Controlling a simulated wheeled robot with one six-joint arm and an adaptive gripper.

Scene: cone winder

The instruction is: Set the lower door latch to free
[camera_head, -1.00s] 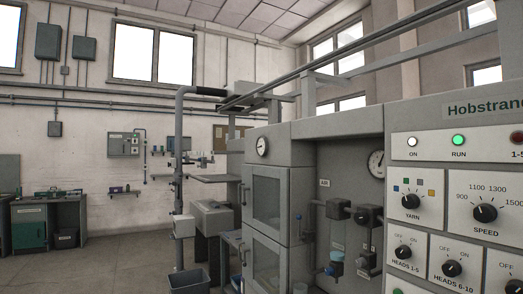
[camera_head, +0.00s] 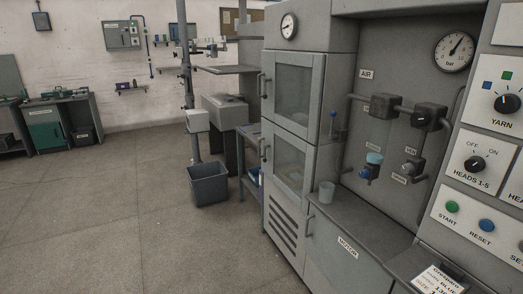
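A grey cabinet stands near the middle of the view with two glazed doors, one above the other. The upper door (camera_head: 321,88) and the lower door (camera_head: 308,168) both look closed. A dark upright handle (camera_head: 264,148) shows at the left edge of the lower door, and a similar handle (camera_head: 262,86) at the left edge of the upper one. The latch itself is too small to make out, and its setting cannot be read. My gripper is not in view.
A grey bin (camera_head: 208,186) stands on the floor left of the cabinet. A control panel (camera_head: 480,165) closes the right side. Open floor (camera_head: 100,220) lies at the left.

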